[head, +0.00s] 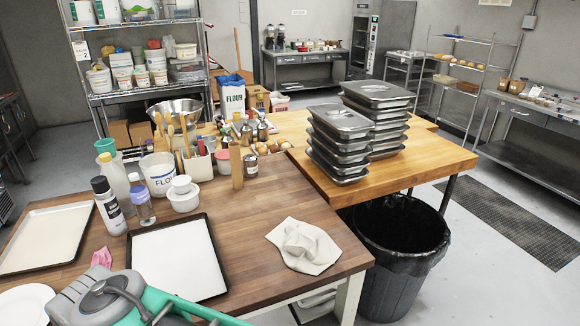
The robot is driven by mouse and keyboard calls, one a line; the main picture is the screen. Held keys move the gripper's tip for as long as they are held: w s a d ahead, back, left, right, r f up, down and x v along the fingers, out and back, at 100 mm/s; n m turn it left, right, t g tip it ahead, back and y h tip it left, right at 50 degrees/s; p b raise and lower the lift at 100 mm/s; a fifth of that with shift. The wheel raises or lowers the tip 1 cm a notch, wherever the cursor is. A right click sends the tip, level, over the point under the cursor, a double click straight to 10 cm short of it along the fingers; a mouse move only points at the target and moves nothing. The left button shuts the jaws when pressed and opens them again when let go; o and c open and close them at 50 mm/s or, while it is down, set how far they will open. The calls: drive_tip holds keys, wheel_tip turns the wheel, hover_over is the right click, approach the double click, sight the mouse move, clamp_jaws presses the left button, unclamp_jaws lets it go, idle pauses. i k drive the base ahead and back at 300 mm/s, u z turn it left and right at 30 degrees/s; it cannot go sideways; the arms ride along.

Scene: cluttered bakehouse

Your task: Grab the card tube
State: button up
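An upright tan-brown cylinder that looks like the card tube (237,168) stands on the wooden table (262,214), near its back edge. It is beside a pink-red cup (222,161) and right of a white holder with utensils (199,165). Its lower part is in plain view. Part of my grey and green arm crosses the bottom left corner of the head view. My gripper is not in view, so what it holds cannot be seen.
A baking tray with white paper (178,258), a flour tub (159,173), bottles (109,206) and white bowls (183,196) crowd the left. A crumpled cloth (304,246) lies at right. Stacked steel pans (340,145) stand behind. Bare wood lies between tube and cloth.

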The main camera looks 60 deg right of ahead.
sight(236, 163)
drive_tip(key=u, duration=2.1)
drive_tip(key=k, duration=1.05)
drive_tip(key=z, duration=0.9)
drive_tip(key=i, duration=0.55)
drive_tip(key=z, duration=0.05)
